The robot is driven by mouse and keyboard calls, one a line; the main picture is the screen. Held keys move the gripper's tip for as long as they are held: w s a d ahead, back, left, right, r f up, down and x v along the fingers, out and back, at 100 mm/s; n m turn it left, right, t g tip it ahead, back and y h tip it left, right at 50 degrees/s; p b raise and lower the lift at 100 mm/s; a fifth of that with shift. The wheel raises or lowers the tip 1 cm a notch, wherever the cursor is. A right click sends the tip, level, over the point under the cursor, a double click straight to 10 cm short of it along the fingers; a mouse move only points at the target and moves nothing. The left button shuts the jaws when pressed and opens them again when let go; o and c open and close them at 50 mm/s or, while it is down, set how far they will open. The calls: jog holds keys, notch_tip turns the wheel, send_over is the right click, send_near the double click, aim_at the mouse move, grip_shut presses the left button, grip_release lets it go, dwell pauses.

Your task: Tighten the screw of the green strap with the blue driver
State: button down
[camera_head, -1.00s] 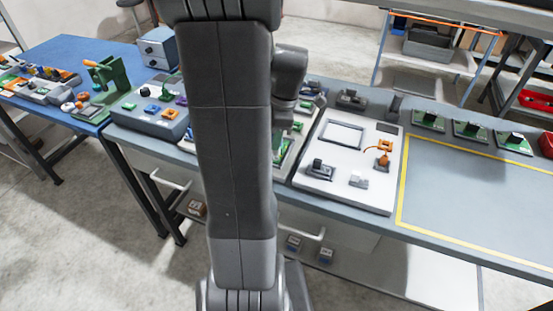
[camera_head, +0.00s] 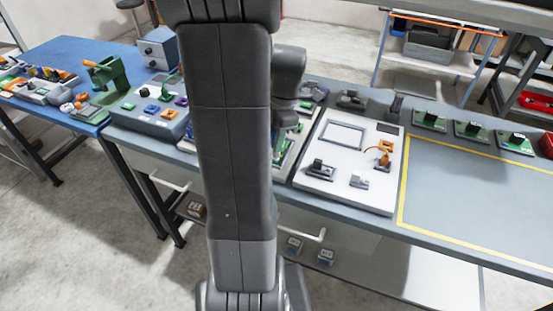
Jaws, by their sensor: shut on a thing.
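My own arm stands upright through the middle of the view and covers much of the bench behind it. The wrist part of my arm shows just right of it, above a board (camera_head: 297,148) that is mostly hidden. My gripper's fingertips are hidden, so what they hold does not show. Some green parts (camera_head: 306,106) show on that board beside the wrist, too small and covered to tell whether one is the green strap. I cannot make out its screw or the blue driver.
A white panel (camera_head: 343,191) with a grey frame, an orange part (camera_head: 383,157) and grey fixtures lies right of the wrist. Farther right is a clear yellow-outlined area (camera_head: 470,205) with green-based units (camera_head: 472,132) behind it. A blue table (camera_head: 62,50) stands left.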

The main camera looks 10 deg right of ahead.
jog(key=shift+f, duration=0.1)
jog(key=shift+f+b, duration=0.45)
dwell(0.4)
